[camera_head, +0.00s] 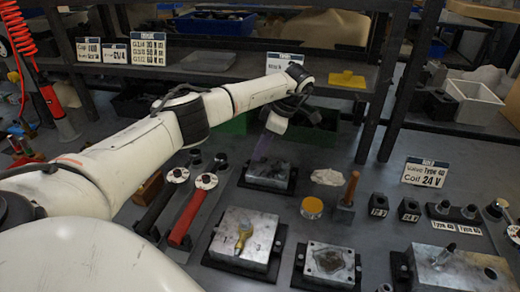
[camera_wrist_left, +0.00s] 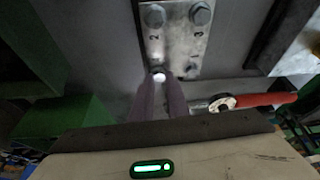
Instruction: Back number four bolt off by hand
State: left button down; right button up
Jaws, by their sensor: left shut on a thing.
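A grey metal valve block (camera_head: 268,172) sits on a dark base on the bench in the head view. In the left wrist view the block (camera_wrist_left: 178,42) shows bolt heads at its corners and the marks 2 and 3. My left gripper (camera_head: 260,156) reaches down over the block from above. In the wrist view its dark fingers (camera_wrist_left: 159,84) are shut on a small bright bolt (camera_wrist_left: 158,75) at the block's near left corner. That bolt's number cannot be read. My right gripper is not in view.
A red-handled wrench (camera_head: 190,213) and a black-handled wrench (camera_head: 158,205) lie left of the block. A larger block (camera_head: 262,222) and an opened block (camera_head: 334,266) stand in front. A yellow-topped tin (camera_head: 312,207) and a wooden-handled tool (camera_head: 348,190) stand to the right.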

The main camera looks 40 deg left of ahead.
pick_arm(q)
jog(key=c, duration=1.6)
grip_release()
jog(key=shift+c, duration=0.2)
jog(key=v, duration=1)
jog(key=shift+r+b, duration=0.2)
jog(key=shift+b, duration=0.15)
jog(key=shift+d, duration=0.1)
